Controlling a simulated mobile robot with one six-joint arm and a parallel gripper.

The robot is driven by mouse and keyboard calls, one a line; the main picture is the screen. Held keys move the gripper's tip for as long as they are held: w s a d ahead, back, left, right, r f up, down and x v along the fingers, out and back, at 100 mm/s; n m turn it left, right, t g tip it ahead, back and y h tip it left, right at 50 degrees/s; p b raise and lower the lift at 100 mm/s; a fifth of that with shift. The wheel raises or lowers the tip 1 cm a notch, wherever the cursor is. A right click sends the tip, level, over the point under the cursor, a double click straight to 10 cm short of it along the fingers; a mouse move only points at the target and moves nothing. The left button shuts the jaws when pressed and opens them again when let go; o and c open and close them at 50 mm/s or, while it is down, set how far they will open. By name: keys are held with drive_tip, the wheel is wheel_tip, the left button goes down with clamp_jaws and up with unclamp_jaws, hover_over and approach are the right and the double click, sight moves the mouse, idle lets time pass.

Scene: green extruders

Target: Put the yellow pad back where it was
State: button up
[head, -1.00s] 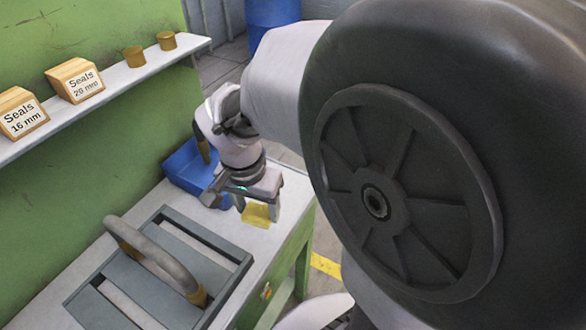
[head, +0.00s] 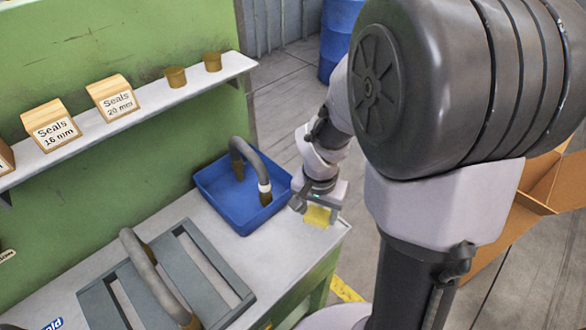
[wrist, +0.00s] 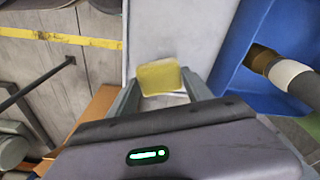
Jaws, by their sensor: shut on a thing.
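The yellow pad (head: 317,216) is between the fingers of my gripper (head: 318,208), at the right end of the white bench (head: 225,262). In the wrist view the yellow pad (wrist: 160,77) sits between the two fingertips (wrist: 160,88), with the white bench surface behind it. My gripper is shut on the pad. I cannot tell whether the pad touches the bench top or is just above it.
A blue tray (head: 218,208) holding a grey hose with brass ends (head: 250,160) stands left of my gripper. A grey slatted frame with another curved hose (head: 150,270) is at the front left. A shelf (head: 135,122) bears seal boxes. A cardboard box (head: 545,185) is at right.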

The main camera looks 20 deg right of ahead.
sight(318, 213)
drive_tip(key=shift+w+d+f+b, duration=0.15)
drive_tip(key=shift+f+b, duration=0.45)
drive_tip(key=shift+f, duration=0.4)
drive_tip(key=shift+w+d+f+b, duration=0.1)
drive_tip(key=shift+f+b, duration=0.45)
drive_tip(key=shift+f, duration=0.45)
drive_tip(key=o, duration=1.2)
drive_tip(key=shift+r, duration=0.1)
drive_tip(key=shift+r, duration=0.1)
